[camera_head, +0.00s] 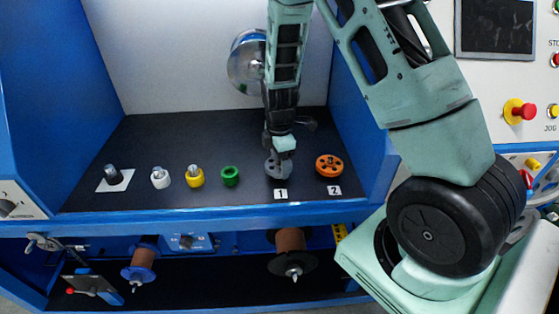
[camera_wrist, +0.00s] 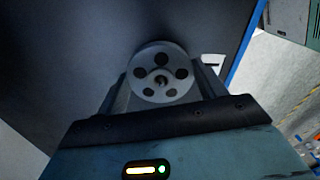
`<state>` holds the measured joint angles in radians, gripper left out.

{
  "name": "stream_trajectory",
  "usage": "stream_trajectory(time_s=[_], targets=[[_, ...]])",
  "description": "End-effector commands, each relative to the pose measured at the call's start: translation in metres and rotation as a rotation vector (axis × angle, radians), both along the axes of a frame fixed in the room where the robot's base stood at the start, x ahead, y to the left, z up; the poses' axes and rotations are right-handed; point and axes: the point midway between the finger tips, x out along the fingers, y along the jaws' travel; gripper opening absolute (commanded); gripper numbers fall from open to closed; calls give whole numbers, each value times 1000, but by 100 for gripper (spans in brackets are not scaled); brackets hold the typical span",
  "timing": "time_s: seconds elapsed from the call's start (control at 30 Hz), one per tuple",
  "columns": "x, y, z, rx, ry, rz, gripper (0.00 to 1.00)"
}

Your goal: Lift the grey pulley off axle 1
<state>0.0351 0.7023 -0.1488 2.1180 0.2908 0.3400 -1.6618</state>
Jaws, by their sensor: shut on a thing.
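The grey pulley (camera_head: 274,170) is at position 1 on the dark shelf, just behind the label marked 1 (camera_head: 281,195). In the wrist view the grey pulley (camera_wrist: 160,72) shows as a round disc with several dark holes and a small dark centre, where an axle tip seems to show. My gripper (camera_head: 279,153) points down over it and is shut on the pulley, with a finger at each side of its rim. I cannot tell whether the pulley is raised along the axle. The gripper covers part of it in the head view.
An orange pulley (camera_head: 329,165) stands close to the right at label 2 (camera_head: 335,190). To the left are a green ring (camera_head: 230,176), a yellow-based piece (camera_head: 195,177), a white-based piece (camera_head: 160,178) and a dark piece (camera_head: 113,175) on a white square. Blue walls bound the shelf.

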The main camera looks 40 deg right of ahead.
Motion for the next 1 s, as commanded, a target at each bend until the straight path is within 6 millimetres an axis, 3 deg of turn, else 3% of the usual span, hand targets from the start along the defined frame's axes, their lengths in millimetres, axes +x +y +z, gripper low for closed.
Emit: stream_trajectory(time_s=[1.0], targets=[[0,0,20,0,0,1,43]])
